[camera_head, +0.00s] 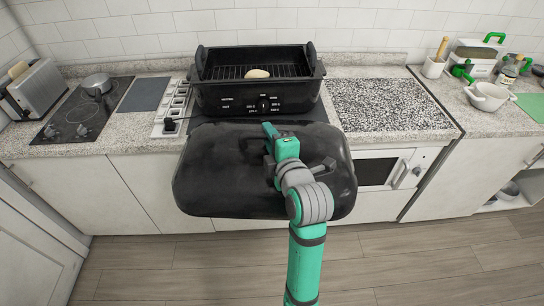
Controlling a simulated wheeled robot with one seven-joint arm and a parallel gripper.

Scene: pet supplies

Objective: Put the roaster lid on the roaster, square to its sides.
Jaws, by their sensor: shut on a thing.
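The black roaster (258,97) stands uncovered at the back of the counter, against the tiled wall. Its rack shows inside, with a pale oval item (257,73) on it. The large black roaster lid (213,172) hangs in front of the counter edge, nearer to me than the roaster and apart from it. Its long side runs roughly parallel to the roaster's front. My gripper (270,157) is shut on the lid's handle at the lid's top; my green and grey wrist partly hides the handle and the fingertips.
A power strip (177,108) with a plug lies just left of the roaster. A cooktop (82,112) with a pot (96,84) and a toaster (33,86) are farther left. Speckled counter (388,104) right of the roaster is clear. A white bowl (488,95) stands far right.

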